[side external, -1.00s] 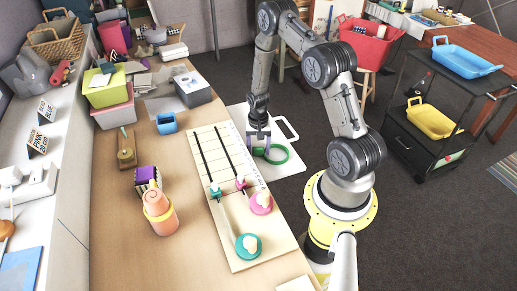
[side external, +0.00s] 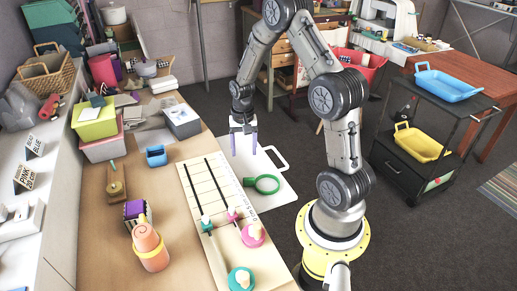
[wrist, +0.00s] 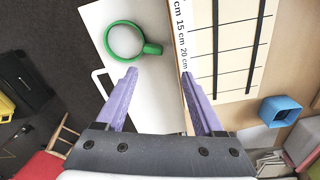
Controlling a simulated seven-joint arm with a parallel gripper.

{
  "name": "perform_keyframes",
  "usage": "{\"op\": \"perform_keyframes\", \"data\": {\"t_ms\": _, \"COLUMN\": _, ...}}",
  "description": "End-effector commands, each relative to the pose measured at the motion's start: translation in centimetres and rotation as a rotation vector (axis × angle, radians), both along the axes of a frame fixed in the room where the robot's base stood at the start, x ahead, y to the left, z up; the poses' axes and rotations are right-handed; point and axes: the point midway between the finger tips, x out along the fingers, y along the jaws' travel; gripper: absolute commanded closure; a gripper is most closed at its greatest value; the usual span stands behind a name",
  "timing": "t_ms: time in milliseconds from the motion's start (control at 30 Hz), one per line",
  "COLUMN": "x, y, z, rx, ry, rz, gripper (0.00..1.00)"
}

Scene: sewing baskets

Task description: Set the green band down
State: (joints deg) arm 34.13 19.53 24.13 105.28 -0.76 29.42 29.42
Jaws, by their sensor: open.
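The green band (side external: 248,182), a ring with a short tab on one side, lies on a white board (side external: 262,165) with a handle cut-out. It also shows in the wrist view (wrist: 152,48), near the top, left of the fingers' midline. My gripper (side external: 243,145) is open and empty above the board, and its two purple fingers in the wrist view (wrist: 160,73) are apart. The band lies beyond the fingertips, and no finger appears to touch it.
A pale measuring board (side external: 212,185) with dark lines and a centimetre scale adjoins the white board. It bears teal and pink pieces. A blue holder (side external: 156,156) and an orange jar (side external: 150,250) stand on the wooden table. A black cart (side external: 400,165) stands at the right.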

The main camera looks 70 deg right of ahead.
Motion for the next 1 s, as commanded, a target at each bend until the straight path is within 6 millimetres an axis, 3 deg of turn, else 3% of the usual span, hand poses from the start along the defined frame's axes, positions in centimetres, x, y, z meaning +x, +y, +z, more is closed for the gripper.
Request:
{"op": "perform_keyframes", "data": {"t_ms": 100, "x": 0.8, "y": 3.3, "z": 6.0, "rx": -0.041, "ry": -0.060, "rz": 0.145, "gripper": 0.30}}
{"op": "perform_keyframes", "data": {"t_ms": 233, "x": -0.1, "y": 7.9, "z": 12.2, "rx": -0.085, "ry": -0.124, "rz": 0.328, "gripper": 0.30}}
{"op": "perform_keyframes", "data": {"t_ms": 367, "x": -2.6, "y": 12.4, "z": 17.2, "rx": -0.127, "ry": -0.189, "rz": 0.511, "gripper": 0.30}}
{"op": "perform_keyframes", "data": {"t_ms": 500, "x": -6.4, "y": 16.6, "z": 21.0, "rx": -0.173, "ry": -0.263, "rz": 0.705, "gripper": 0.30}}
{"op": "perform_keyframes", "data": {"t_ms": 600, "x": -9.6, "y": 19.0, "z": 22.7, "rx": -0.203, "ry": -0.314, "rz": 0.834, "gripper": 0.30}}
{"op": "perform_keyframes", "data": {"t_ms": 800, "x": -14.3, "y": 21.5, "z": 23.8, "rx": -0.247, "ry": -0.389, "rz": 1.017, "gripper": 0.30}}
{"op": "perform_keyframes", "data": {"t_ms": 1000, "x": -15.9, "y": 22.1, "z": 23.8, "rx": -0.261, "ry": -0.411, "rz": 1.078, "gripper": 0.30}}
